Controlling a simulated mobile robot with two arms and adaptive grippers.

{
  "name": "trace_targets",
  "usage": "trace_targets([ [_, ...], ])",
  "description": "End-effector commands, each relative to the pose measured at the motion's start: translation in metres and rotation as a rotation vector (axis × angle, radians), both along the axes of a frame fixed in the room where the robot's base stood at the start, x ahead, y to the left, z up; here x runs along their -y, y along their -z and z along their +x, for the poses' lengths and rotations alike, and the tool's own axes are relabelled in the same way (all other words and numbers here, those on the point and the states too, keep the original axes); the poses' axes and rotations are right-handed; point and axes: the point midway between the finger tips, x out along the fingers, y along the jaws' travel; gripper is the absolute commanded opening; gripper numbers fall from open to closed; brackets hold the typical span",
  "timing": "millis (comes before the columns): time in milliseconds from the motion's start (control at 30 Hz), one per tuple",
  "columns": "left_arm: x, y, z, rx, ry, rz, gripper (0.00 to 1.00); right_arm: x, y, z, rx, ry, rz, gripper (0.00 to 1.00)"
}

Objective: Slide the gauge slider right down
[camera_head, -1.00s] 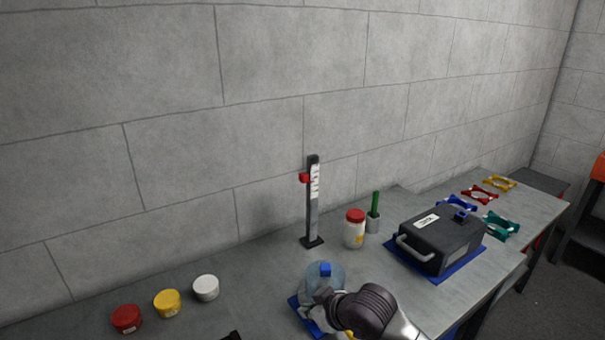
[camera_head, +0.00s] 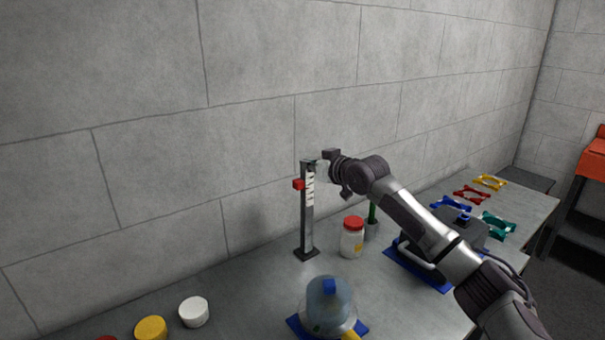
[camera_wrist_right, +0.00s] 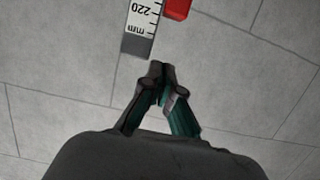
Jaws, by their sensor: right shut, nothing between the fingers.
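The gauge is a dark upright post (camera_head: 307,225) with a white millimetre scale, standing on the bench near the wall. Its red slider (camera_head: 298,184) sits high on the post and sticks out to the left. My right gripper (camera_head: 314,163) is at the top of the post in the head view. In the right wrist view, the gripper (camera_wrist_right: 160,70) is shut and empty, its tips just off the scale's end (camera_wrist_right: 138,42). The red slider (camera_wrist_right: 178,8) shows there at the top edge, apart from the fingers. My left gripper is not in view.
A red-lidded jar (camera_head: 351,240) and a green-handled item (camera_head: 372,215) stand right of the gauge, below my right arm. A clear blue-topped dome (camera_head: 329,303) sits in front. White (camera_head: 194,311) and yellow (camera_head: 151,328) lidded tubs are at front left. A dark case is partly hidden behind my arm.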

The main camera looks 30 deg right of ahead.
Motion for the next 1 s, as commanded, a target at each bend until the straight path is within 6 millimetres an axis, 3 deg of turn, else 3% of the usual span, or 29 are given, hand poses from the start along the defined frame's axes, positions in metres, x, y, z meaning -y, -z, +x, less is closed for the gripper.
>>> trace_targets([
  [133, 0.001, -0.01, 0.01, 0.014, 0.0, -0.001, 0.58, -0.005, 0.004, 0.027, 0.001, 0.0, 0.003, 0.0],
  [200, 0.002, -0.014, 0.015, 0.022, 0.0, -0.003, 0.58, -0.003, 0.02, 0.025, -0.006, 0.001, -0.002, 0.0],
  [400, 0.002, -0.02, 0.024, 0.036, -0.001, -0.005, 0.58, -0.004, 0.041, 0.024, -0.001, 0.0, 0.0, 0.0],
  [833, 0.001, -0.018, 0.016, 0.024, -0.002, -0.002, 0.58, -0.004, 0.047, 0.024, 0.0, 0.0, -0.001, 0.0],
  [1000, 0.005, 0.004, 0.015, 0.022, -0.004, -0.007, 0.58, 0.01, 0.062, 0.025, -0.004, 0.003, -0.002, 0.0],
])
